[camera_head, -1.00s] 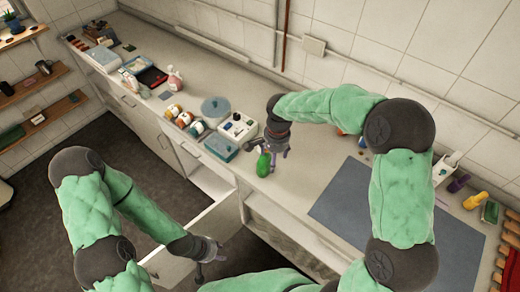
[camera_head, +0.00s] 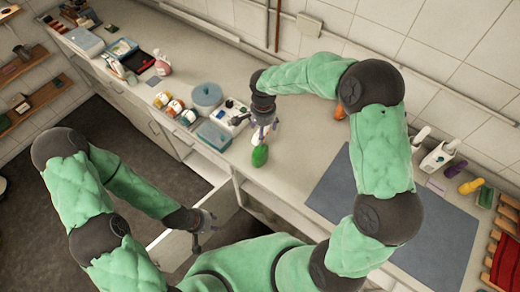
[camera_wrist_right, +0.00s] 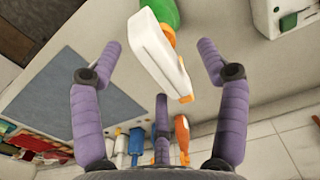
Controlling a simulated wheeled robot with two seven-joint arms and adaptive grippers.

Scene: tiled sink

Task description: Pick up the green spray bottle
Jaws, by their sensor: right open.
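The green spray bottle (camera_head: 260,156) stands on the counter near its front edge, its upper part partly hidden by my right gripper. My right gripper (camera_head: 265,132) is open over the bottle's top. In the right wrist view, the bottle's white spray head (camera_wrist_right: 160,50) and part of its green body (camera_wrist_right: 164,12) lie between the spread purple fingers of the right gripper (camera_wrist_right: 160,62). I see no clear finger contact. My left gripper (camera_head: 204,230) is open and empty, low beside an open drawer, away from the bottle.
Left of the bottle are a teal-lidded box (camera_head: 213,136), a white box (camera_head: 229,114), a round teal-lidded pot (camera_head: 207,95) and several small jars. A dark grey mat (camera_head: 400,225) lies to the right. The open drawer (camera_head: 168,245) juts out below the counter.

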